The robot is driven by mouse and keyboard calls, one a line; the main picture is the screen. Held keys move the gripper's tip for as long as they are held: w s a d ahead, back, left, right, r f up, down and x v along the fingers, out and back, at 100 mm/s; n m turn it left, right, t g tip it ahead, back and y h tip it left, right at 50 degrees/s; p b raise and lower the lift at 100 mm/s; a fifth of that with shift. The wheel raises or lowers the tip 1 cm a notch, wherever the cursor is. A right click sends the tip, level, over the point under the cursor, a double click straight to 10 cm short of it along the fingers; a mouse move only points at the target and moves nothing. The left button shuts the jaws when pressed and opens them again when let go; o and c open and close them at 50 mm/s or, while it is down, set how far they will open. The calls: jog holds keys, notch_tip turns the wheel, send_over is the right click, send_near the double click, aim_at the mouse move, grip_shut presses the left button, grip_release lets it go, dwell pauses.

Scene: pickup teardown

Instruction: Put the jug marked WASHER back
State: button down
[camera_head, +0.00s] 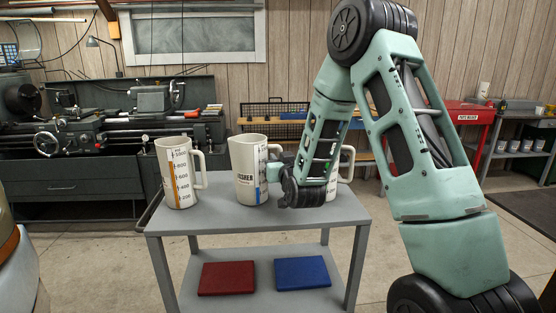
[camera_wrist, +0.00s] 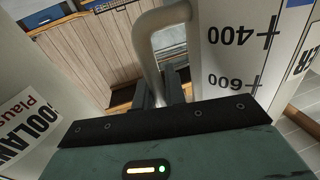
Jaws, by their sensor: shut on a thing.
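In the wrist view my gripper (camera_wrist: 160,92) is shut on the handle (camera_wrist: 160,35) of this jug (camera_wrist: 240,50), whose label end reads "ER".
A jug with an orange scale (camera_head: 178,175) stands to the left. A jug marked COOLANT (camera_wrist: 25,120) is close on the other side, mostly behind my arm in the head view (camera_head: 345,165). Red (camera_head: 227,278) and blue (camera_head: 302,272) flat pads lie on the lower shelf.

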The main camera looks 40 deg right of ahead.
jog(key=shift+f, duration=0.1)
jog(key=c, duration=1.5)
grip_release()
jog(key=shift+o, duration=0.2)
jog(key=p+v, duration=1.2)
jog(key=p, duration=0.1)
jog(key=shift+a, duration=0.1)
